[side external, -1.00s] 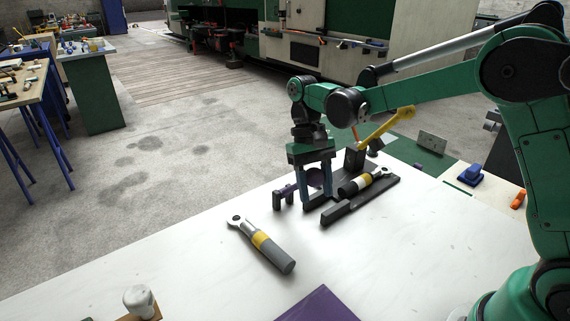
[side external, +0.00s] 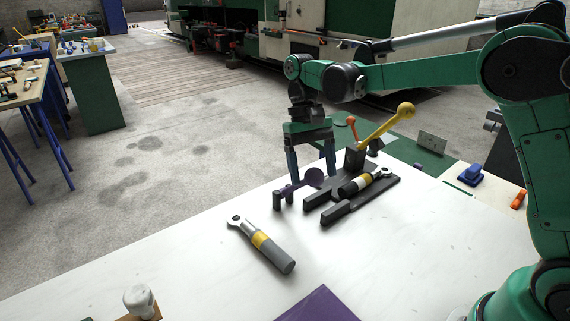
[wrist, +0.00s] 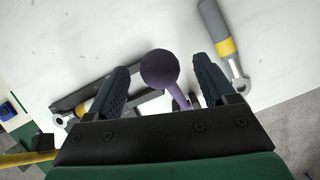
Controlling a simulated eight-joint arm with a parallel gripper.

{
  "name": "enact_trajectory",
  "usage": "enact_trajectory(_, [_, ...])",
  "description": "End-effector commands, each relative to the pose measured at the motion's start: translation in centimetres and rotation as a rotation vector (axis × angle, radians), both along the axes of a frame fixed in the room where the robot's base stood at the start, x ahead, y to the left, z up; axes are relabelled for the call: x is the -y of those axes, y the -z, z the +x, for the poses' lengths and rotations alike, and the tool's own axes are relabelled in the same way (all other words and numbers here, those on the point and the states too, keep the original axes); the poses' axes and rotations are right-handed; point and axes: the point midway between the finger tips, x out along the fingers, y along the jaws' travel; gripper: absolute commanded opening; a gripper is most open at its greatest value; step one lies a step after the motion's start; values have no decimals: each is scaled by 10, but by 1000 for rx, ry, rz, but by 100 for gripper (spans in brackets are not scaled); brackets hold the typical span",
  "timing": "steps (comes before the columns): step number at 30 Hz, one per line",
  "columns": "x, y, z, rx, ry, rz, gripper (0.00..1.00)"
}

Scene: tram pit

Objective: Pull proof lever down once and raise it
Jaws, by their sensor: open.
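A purple ball-ended lever (side external: 294,188) lies low, its rod close to level, beside a black stand on the white bench top. In the wrist view its ball (wrist: 160,69) shows between my two fingers, and its rod runs toward the lower right. My gripper (side external: 314,180) is open, pointing down, with its fingertips near the ball. I see clear space on both sides of the ball in the wrist view (wrist: 160,75). A yellow ball-ended lever (side external: 385,127) and a shorter orange-knobbed lever (side external: 353,130) stand tilted up behind. No label shows which one is the proof lever.
A wrench with a grey handle and yellow band (side external: 265,247) lies loose in front. A similar wrench (side external: 366,181) rests in a black holder (side external: 336,214) at right. A white knob (side external: 139,299) stands at the front left.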

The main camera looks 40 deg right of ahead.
Motion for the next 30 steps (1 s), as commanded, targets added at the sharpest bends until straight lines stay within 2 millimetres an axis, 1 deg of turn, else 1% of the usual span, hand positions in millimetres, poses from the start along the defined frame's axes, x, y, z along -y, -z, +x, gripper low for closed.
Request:
enact_trajectory(3, [1,-12,5,0,0,0,77])
enact_trajectory(6, [2,-18,7,0,0,0,77])
enact_trajectory(18, [2,-21,7,12,0,-4,77])
enact_trajectory(20, [1,-22,6,45,0,-15,77])
enact_trajectory(27, [-2,-23,-3,276,-1,-82,77])
enact_trajectory(30, [-2,-23,-6,343,-3,-99,77])
